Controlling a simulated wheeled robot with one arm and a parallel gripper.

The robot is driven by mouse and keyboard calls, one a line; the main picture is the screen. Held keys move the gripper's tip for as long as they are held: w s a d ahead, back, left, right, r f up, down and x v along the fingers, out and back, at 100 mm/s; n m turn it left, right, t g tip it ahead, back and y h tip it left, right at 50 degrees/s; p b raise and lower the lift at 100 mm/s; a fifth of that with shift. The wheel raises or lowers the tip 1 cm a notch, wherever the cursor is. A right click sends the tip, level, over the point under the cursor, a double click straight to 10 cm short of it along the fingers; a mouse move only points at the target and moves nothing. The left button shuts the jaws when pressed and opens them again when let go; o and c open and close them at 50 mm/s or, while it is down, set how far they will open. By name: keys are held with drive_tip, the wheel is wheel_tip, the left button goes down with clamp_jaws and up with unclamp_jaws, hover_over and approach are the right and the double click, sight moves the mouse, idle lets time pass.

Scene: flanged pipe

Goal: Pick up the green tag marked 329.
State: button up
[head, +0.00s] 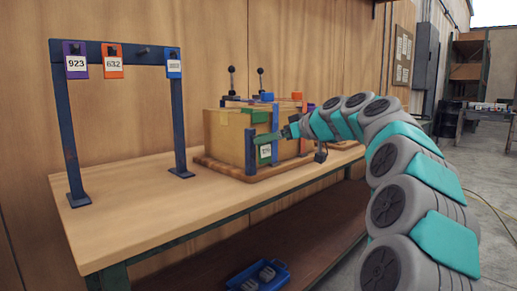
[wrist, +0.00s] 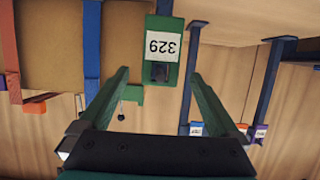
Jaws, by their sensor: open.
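The green tag (wrist: 176,68) marked 329 hangs at the front of a tan wooden box in the wrist view, where it appears upside down. A dark peg shows near its end. In the head view the tag (head: 265,153) is small on the near side of the box. My gripper (wrist: 160,77) is open, with one green finger on each side of the tag's end in the picture. I cannot tell how deep the tag sits between the fingers. In the head view my gripper (head: 267,138) is right at the tag and partly covers it.
A blue rack (head: 61,110) on the left of the workbench (head: 140,200) holds a purple tag 923 (head: 75,64), an orange tag 632 (head: 113,63) and a blue tag (head: 174,68). The wooden box (head: 225,135) has coloured straps and levers. The bench between is clear.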

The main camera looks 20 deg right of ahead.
drive_tip(key=p+x, duration=0.1)
drive_tip(key=x, duration=0.5)
drive_tip(key=shift+w+f, duration=0.25)
drive_tip(key=shift+w, duration=0.05)
drive_tip(key=shift+a, duration=0.15)
drive_tip(key=c, duration=1.4)
drive_tip(key=shift+r, duration=0.1)
